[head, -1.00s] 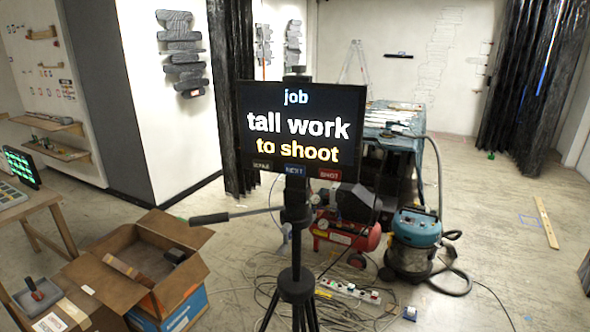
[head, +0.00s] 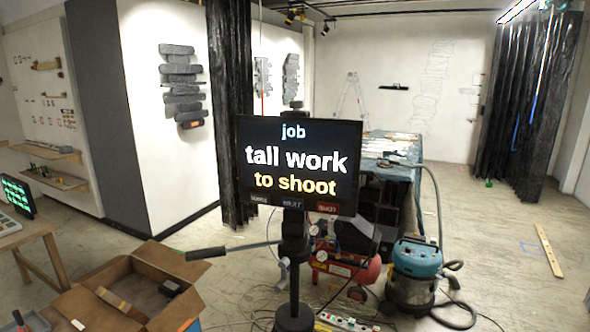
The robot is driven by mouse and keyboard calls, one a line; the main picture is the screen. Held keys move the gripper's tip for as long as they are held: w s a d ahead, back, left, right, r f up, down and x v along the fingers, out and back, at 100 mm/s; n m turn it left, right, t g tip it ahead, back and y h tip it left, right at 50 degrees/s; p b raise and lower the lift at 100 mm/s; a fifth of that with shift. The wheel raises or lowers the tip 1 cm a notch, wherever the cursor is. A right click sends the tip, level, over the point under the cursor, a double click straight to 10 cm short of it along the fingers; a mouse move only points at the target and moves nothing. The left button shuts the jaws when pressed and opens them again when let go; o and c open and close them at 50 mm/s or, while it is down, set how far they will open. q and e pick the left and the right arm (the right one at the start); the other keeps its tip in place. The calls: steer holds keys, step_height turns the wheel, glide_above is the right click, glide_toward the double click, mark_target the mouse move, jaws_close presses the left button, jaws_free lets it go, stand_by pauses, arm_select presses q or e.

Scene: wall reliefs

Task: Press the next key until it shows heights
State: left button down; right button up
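A black screen (head: 298,163) stands on a black tripod (head: 293,290) in the middle of the head view. It reads "job", "tall work", "to shoot". Along its lower edge are several small keys. The middle one, the next key (head: 292,204), is dark blue, with a dark key to its left and a red key (head: 327,208) to its right. The key labels are small and blurred now. Neither of my grippers is in view.
An open cardboard box (head: 150,290) lies at the lower left, beside the tripod. A red compressor (head: 345,268), a teal vacuum (head: 416,265) and cables crowd the floor behind the tripod. A blue-covered table (head: 392,165) stands further back. The floor at right is mostly clear.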

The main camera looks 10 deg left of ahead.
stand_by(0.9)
arm_select(q)
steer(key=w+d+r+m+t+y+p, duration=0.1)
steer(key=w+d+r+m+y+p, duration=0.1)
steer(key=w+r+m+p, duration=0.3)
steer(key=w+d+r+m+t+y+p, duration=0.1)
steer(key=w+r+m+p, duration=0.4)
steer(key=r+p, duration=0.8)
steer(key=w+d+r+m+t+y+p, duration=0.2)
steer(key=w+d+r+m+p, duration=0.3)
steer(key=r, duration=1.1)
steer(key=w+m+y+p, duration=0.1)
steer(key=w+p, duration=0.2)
steer(key=p, duration=0.1)
steer(key=shift+p, duration=0.3)
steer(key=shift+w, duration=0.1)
steer(key=b, duration=0.2)
glide_toward(289, 210)
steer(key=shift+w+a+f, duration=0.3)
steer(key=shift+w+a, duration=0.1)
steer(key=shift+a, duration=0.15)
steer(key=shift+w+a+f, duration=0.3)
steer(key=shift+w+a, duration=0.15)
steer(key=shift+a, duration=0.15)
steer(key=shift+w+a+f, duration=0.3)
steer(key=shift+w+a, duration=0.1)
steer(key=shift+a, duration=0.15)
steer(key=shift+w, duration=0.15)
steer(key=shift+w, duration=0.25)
